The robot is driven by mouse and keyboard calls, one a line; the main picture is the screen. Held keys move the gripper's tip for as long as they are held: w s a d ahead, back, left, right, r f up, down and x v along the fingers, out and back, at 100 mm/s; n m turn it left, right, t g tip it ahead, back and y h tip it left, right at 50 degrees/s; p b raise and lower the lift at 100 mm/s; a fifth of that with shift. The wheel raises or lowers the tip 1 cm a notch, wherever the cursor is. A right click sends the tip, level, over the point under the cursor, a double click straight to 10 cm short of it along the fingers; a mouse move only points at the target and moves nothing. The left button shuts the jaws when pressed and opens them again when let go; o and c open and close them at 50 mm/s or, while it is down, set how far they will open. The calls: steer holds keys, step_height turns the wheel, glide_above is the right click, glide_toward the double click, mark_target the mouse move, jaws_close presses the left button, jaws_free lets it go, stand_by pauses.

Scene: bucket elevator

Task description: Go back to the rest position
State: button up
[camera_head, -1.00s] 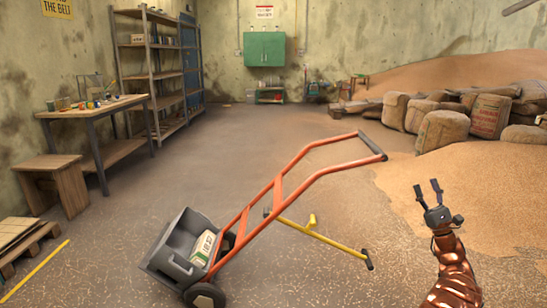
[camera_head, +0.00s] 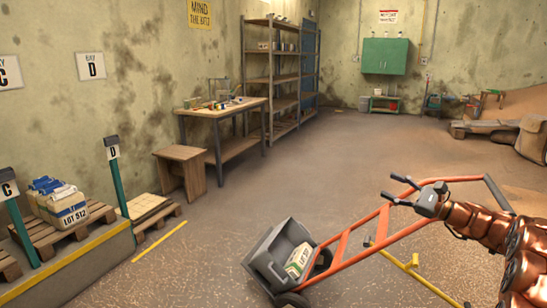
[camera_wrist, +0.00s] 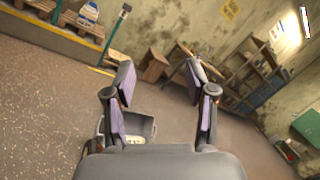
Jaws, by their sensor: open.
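My gripper (camera_head: 402,190) is open and empty at the right of the head view, with its fingers toward the left. It overlaps the orange frame of the hand truck (camera_head: 343,245) in the picture; I cannot tell how far apart they are. In the wrist view both fingers (camera_wrist: 158,88) are spread with nothing between them. The hand truck leans back with a grey scoop-shaped bin at its low end. A white labelled bag (camera_head: 299,262) lies in the bin. Part of the bin (camera_wrist: 148,128) shows below the fingers in the wrist view.
A yellow bar (camera_head: 412,270) stands low by the truck. At left are bay posts C and D, pallets, and a bag marked LOT 512 (camera_head: 62,208). A workbench (camera_head: 222,109), stool (camera_head: 183,155) and shelves (camera_head: 285,65) line the wall.

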steer(key=s+a+r+n+g+h+p, duration=0.1)
steer(key=s+a+r+n+g+p, duration=0.15)
steer(key=s+a+g, duration=0.6)
steer(key=s+a+r+n+g+h+p, duration=0.1)
steer(key=s+a+n+p, duration=0.4)
steer(key=a, duration=0.9)
steer(key=s+a+n+g+h+p, duration=0.2)
steer(key=s+a, duration=0.1)
steer(key=s, duration=0.5)
steer(key=s+a+n+g+h+p, duration=0.1)
steer(key=s+a+g+h+p, duration=0.1)
steer(key=s, duration=0.5)
steer(key=s+d+n+h+p, duration=0.4)
steer(key=s+d, duration=0.1)
steer(key=s, duration=0.6)
steer(key=s+d+r+n+h+p, duration=0.1)
steer(key=s+d+n+h+p, duration=0.3)
steer(key=s, duration=0.7)
steer(key=shift+s+d+r+g+h, duration=0.25)
steer(key=shift+d+g+h, duration=0.2)
steer(key=shift+h, duration=0.35)
